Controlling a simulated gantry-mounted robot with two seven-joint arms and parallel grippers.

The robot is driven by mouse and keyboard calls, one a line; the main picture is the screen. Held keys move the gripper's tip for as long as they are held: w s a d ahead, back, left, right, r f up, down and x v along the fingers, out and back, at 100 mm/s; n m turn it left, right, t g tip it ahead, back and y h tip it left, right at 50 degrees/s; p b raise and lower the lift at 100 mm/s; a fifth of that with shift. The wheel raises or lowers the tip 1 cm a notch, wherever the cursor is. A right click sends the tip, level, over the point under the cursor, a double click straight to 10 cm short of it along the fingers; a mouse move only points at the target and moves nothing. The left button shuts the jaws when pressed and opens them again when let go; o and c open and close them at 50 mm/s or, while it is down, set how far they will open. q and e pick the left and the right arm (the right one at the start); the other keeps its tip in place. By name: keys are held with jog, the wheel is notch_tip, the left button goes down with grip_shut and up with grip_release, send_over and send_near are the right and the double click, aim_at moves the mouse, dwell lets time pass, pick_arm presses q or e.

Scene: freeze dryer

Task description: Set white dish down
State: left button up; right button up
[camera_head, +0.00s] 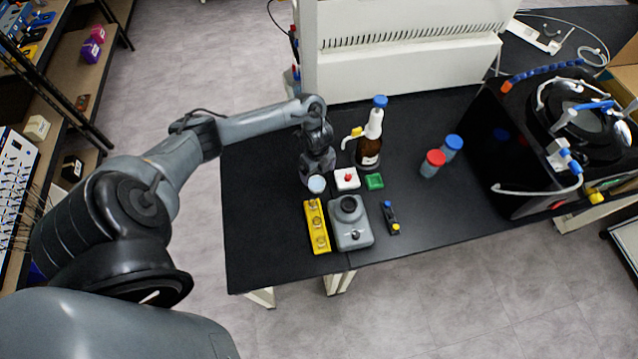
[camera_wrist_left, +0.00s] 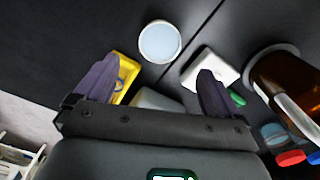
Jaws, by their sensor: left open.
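The white dish (camera_head: 316,184) is small and round with a pale blue-white inside. It appears to rest upright on the black table, just behind the yellow rack. In the left wrist view the dish (camera_wrist_left: 160,41) lies beyond my fingertips, near a table seam, with no finger seen touching it. My left gripper (camera_head: 317,165) is right behind the dish in the head view, its fingers mostly hidden by the wrist. In the left wrist view the left gripper (camera_wrist_left: 157,68) has its two dark fingers wide apart with nothing held between them. My right gripper is not in view.
Close by stand the yellow rack (camera_head: 318,228), a grey device (camera_head: 351,225), a white box with a red knob (camera_head: 346,180), a green block (camera_head: 374,181) and a brown bottle (camera_head: 368,150). Red and blue capped jars (camera_head: 432,163) stand further right. The table's left side is clear.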

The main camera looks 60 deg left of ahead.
aim_at(317, 183)
pick_arm(q)
jog(key=shift+f, duration=0.95)
jog(key=shift+a+f, duration=0.1)
jog(key=shift+f, duration=0.65)
jog(key=shift+a+f+b, duration=0.2)
jog(key=shift+f+b, duration=0.15)
jog(key=shift+f, duration=1.65)
jog(key=shift+c, duration=0.5)
jog(key=c, duration=1.1)
jog(key=shift+r, duration=0.15)
